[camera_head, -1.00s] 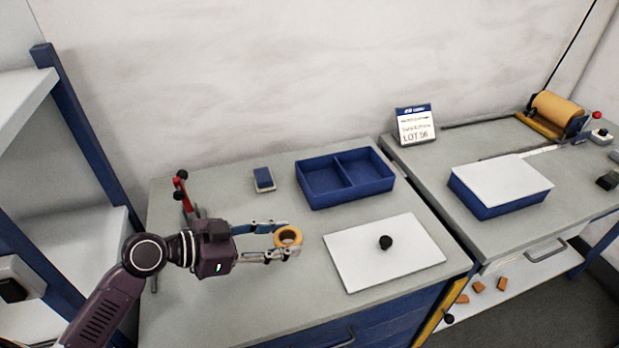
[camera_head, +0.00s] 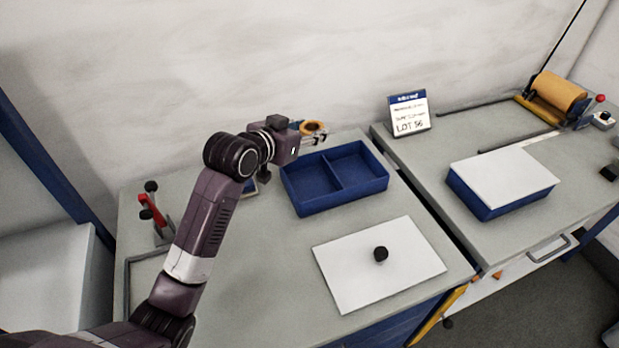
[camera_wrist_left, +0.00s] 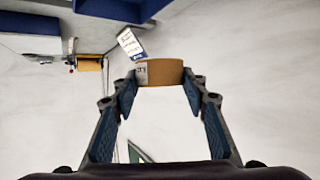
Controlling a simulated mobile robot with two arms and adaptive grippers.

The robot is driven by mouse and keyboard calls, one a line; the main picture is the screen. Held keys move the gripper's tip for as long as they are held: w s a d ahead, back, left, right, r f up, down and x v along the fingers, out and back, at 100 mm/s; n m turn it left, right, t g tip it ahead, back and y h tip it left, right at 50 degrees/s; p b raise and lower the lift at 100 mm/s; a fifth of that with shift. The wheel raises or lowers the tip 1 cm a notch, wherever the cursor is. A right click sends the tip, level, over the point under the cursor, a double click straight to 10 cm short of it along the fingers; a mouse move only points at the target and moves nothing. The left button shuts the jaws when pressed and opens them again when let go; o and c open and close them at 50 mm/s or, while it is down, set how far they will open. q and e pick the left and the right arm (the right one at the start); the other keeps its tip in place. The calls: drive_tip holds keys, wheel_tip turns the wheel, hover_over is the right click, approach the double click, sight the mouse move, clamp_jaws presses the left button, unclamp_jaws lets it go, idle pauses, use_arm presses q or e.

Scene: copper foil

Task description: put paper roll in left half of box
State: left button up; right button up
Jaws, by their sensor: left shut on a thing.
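My left gripper (camera_head: 310,134) is shut on the paper roll (camera_head: 314,127), a small tan ring. The gripper holds it up behind the far edge of the box, in front of the wall. In the left wrist view the roll (camera_wrist_left: 160,72) sits between the two fingertips (camera_wrist_left: 160,78). The blue open box (camera_head: 335,206) stands on the grey bench, with a divider making a left half (camera_head: 312,178) and a right half (camera_head: 358,163). Both halves look empty. My right gripper is not in view.
A white lid with a black knob (camera_head: 350,280) lies in front of the box. A red and black tool (camera_head: 152,212) stands at left. A sign (camera_head: 409,113), a covered blue box (camera_head: 500,205) and a large roll dispenser (camera_head: 555,97) are on the right bench.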

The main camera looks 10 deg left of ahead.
use_arm(q)
wheel_tip(320, 180, down, 16)
drive_tip(key=shift+r+p, duration=0.15)
drive_tip(key=shift+p, duration=0.4)
drive_tip(key=shift+f+b, duration=0.4)
drive_tip(key=shift+f, duration=0.2)
drive_tip(key=o, duration=1.1)
drive_tip(key=shift+s+f, duration=0.15)
drive_tip(key=shift+o, duration=0.2)
drive_tip(key=r+v, duration=0.1)
drive_tip(key=v, duration=1.1)
drive_tip(key=shift+r, duration=0.25)
